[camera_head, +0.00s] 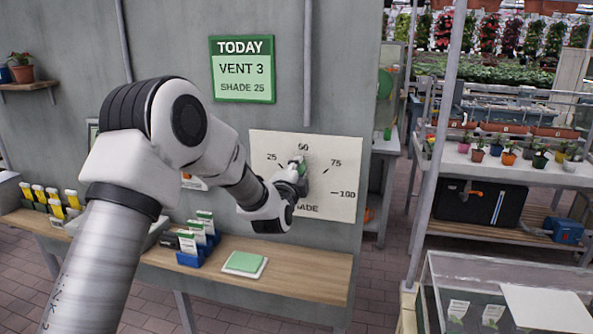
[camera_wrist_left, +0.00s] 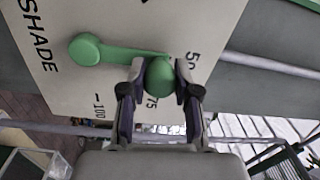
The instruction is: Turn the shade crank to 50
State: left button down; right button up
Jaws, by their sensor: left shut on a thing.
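A pale shade panel (camera_head: 262,150) on the grey wall carries marks 25, 50, 75 and 100 and the word SHADE. It also fills much of the left wrist view (camera_wrist_left: 60,80). The green crank (camera_wrist_left: 115,52) has its round hub at the left in that view, and its arm points toward the 50 mark. My left gripper (camera_head: 302,169) is at the panel just below the 50. In the left wrist view its fingers (camera_wrist_left: 159,88) are shut on the crank's round green knob (camera_wrist_left: 159,77). My wrist hides the hub in the head view. My right gripper is not in view.
A wooden shelf (camera_head: 300,275) below holds seed packets (camera_head: 197,238) and a green pad (camera_head: 244,262). A metal post (camera_head: 440,140) and a glass case (camera_head: 470,270) stand to the right.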

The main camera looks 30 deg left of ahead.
pick_arm(q)
jog(key=c, duration=0.8)
grip_release()
jog(key=shift+d, duration=0.15)
jog(key=v, duration=1.2)
jog(key=shift+f, duration=0.1)
